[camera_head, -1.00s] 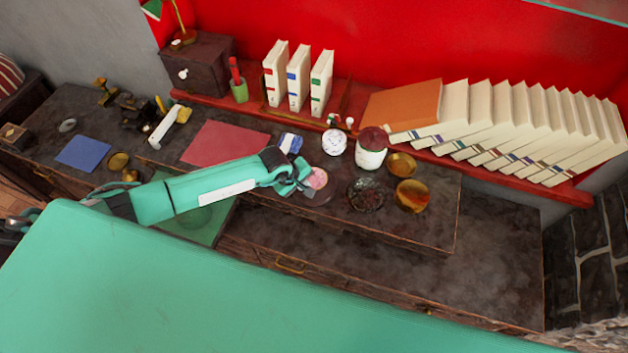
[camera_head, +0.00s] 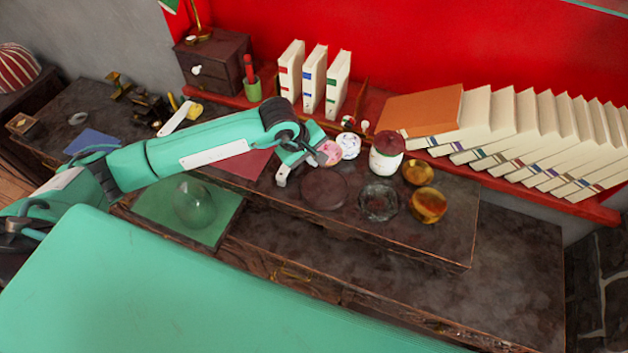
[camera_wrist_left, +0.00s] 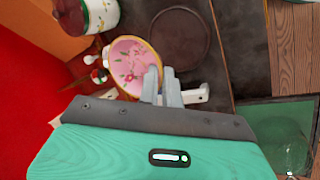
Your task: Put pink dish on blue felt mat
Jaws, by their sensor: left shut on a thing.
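The pink dish (camera_head: 329,153) has a flower pattern and a gold rim. It is in my left gripper (camera_head: 313,158), raised above a dark round coaster (camera_head: 323,191). In the left wrist view the dish (camera_wrist_left: 128,62) faces the camera, tilted, with the fingers (camera_wrist_left: 162,87) shut on its rim. The blue felt mat (camera_head: 92,141) lies at the left of the desk in the head view, partly covered by my left arm. My right gripper is not in view.
A glass dome (camera_head: 193,205) stands on a green mat (camera_head: 155,205). A red mat (camera_head: 250,163) lies under my arm.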

